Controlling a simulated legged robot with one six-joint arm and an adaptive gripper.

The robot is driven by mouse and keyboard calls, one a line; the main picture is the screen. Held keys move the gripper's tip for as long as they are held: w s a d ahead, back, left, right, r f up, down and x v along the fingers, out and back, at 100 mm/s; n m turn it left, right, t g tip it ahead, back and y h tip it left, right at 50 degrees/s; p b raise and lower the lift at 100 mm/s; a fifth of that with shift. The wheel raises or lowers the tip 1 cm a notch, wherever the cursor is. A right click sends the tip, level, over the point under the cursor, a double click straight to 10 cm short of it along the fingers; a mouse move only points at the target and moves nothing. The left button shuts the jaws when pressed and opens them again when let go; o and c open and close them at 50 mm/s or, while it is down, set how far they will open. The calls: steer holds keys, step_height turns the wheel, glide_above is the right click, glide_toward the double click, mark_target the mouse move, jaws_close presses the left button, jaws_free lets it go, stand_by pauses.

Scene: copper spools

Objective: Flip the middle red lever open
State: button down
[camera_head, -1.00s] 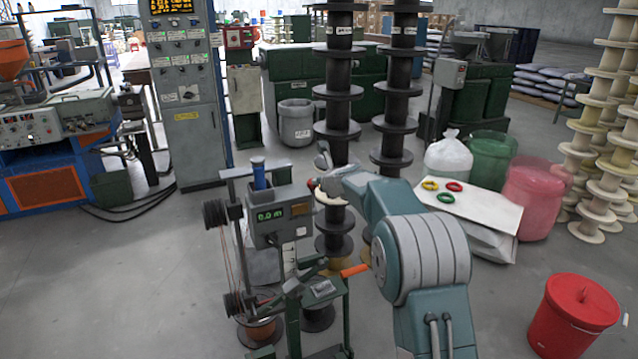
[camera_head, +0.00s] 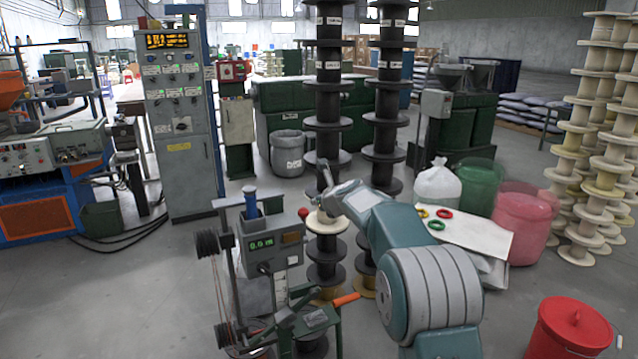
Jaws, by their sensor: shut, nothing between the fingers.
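A grey-green wire-measuring machine (camera_head: 272,246) with a green digital display stands on a frame at lower centre. A small red ball knob (camera_head: 303,213) shows at its upper right edge, the nearest thing to a red lever that I can make out. An orange-red handle (camera_head: 346,299) sticks out lower down on the frame. My gripper (camera_head: 323,172) is at the end of my teal and grey arm, just above and right of the red knob, apart from it in the picture. The gripper is small in view and looks shut and empty. Which lever is the middle one I cannot tell.
Dark spool stacks (camera_head: 386,120) stand behind my gripper. A pale round flange (camera_head: 325,222) is just below it. A red lidded bucket (camera_head: 570,328) stands at lower right. A white board (camera_head: 480,234) with coloured rings lies right of my arm. Floor at left is open.

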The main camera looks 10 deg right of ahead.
step_height(320, 180, up, 6)
steer(key=shift+s+d, duration=0.15)
stand_by(0.3)
steer(key=s+r+n+g+h, duration=0.1)
steer(key=s+r+n+g, duration=0.1)
steer(key=s+n, duration=0.85)
steer(key=s+r+n+g, duration=0.15)
steer(key=s+n, duration=0.35)
steer(key=s, duration=1)
steer(key=s+d+f+n+g+h, duration=0.1)
steer(key=s+f+n, duration=0.3)
steer(key=s, duration=0.5)
steer(key=s+d+f+n+g+h, duration=0.1)
steer(key=s+d+f+n, duration=0.1)
steer(key=s+n, duration=0.4)
steer(key=s+d+f+n+g+h, duration=0.1)
steer(key=s+f+n, duration=0.4)
steer(key=s, duration=0.7)
steer(key=shift+s+d+f+h, duration=0.3)
steer(key=shift+s+d, duration=0.1)
